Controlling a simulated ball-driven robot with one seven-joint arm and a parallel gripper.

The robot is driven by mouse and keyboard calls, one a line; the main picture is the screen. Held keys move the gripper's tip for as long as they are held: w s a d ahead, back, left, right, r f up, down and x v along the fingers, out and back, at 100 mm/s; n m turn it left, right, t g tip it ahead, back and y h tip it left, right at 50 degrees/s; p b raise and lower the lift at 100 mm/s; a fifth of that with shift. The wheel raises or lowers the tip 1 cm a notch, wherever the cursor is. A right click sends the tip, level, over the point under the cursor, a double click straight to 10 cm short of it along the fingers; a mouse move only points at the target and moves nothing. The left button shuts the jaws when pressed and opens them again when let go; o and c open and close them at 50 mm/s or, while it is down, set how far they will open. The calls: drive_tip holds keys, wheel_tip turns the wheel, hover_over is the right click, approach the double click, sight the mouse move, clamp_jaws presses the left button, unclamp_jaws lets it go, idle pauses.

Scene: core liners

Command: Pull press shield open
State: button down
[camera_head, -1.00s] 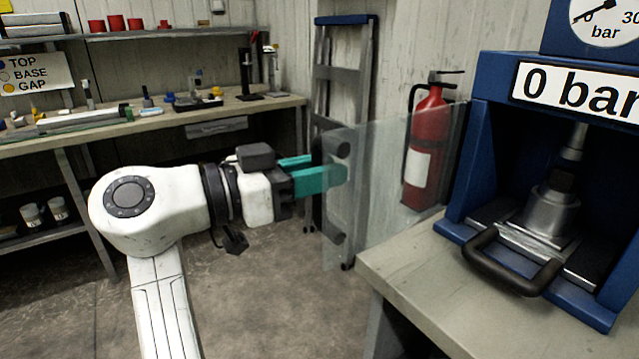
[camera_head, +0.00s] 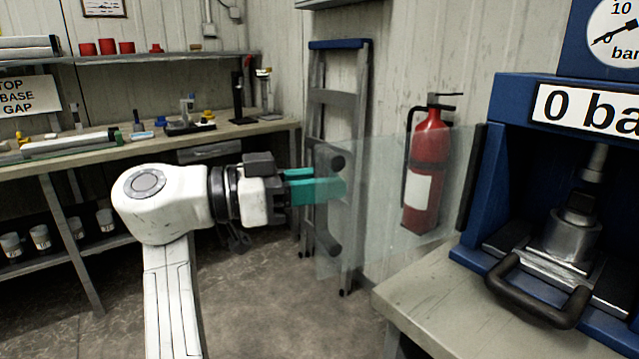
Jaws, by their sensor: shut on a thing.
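The press shield (camera_head: 385,205) is a clear panel hinged at the left side of the blue press (camera_head: 485,185). It stands swung out to the left, away from the press front, and the fire extinguisher shows through it. A dark handle (camera_head: 331,160) is at the shield's free left edge. My gripper (camera_head: 325,188) has teal fingers and is shut on this handle, coming from the left. The exact grip is partly hidden behind the near finger. The press front is uncovered, with a metal cylinder (camera_head: 571,235) inside and a sign reading 0 bar.
The press stands on a bench (camera_head: 430,290) at the right. A red fire extinguisher (camera_head: 427,165) and a stepladder (camera_head: 338,110) are behind the shield. A long workbench (camera_head: 150,143) runs along the left wall. The floor between the benches is clear.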

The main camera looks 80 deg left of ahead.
drive_tip(key=c, duration=1.1)
unclamp_jaws()
drive_tip(key=shift+w, duration=0.15)
drive_tip(key=shift+o, duration=0.2)
drive_tip(key=s+d, duration=0.1)
drive_tip(key=s, duration=0.9)
drive_tip(key=shift+s+p, duration=0.3)
drive_tip(key=shift+s, duration=0.1)
